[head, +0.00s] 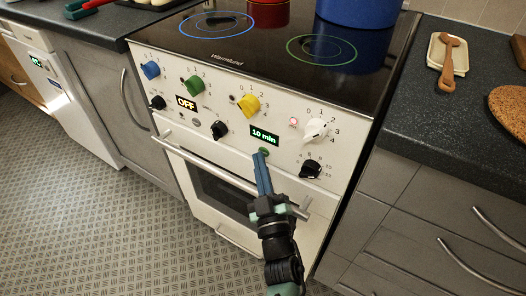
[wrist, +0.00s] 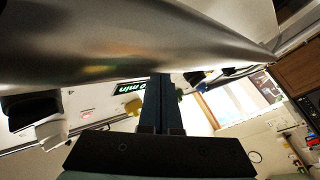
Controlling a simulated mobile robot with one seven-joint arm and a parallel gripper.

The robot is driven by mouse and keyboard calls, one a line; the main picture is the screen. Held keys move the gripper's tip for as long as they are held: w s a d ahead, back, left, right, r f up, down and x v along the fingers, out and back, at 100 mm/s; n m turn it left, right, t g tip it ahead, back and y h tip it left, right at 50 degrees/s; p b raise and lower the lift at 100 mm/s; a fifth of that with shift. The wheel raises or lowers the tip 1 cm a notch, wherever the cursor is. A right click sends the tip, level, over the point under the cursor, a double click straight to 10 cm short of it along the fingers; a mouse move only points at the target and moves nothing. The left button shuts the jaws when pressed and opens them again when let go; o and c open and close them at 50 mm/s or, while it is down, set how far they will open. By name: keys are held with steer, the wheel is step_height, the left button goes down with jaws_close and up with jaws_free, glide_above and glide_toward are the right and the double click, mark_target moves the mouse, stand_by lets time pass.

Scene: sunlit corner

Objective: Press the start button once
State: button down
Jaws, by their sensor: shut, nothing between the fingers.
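The white stove front (head: 225,160) carries a lit green display (head: 264,136) that reads "10 min". A small round green button (head: 264,151) sits just below it; I take it for the start button, though no label is legible. My gripper (head: 260,156) is shut and empty, its blue fingers pointing up at the panel. The tips are right at the button's lower left edge in the head view. I cannot tell whether they touch it. In the wrist view the display (wrist: 128,88) is beside the shut fingers (wrist: 160,80), and a bit of green (wrist: 179,95) shows behind them.
Blue (head: 150,70), green (head: 194,85), yellow (head: 248,105) and white (head: 315,130) knobs line the panel, with black knobs below. A second display (head: 186,103) reads "OFF". The oven handle (head: 225,172) crosses below the panel. Pots (head: 360,10) stand on the hob.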

stand_by(0.4)
steer(key=shift+s+a, duration=0.35)
steer(key=shift+s, duration=0.2)
steer(key=s+a, duration=0.1)
steer(key=s, duration=0.1)
steer(key=s+a+p, duration=0.1)
steer(key=s+a, duration=0.1)
stand_by(0.4)
steer(key=shift+s, duration=0.1)
stand_by(0.6)
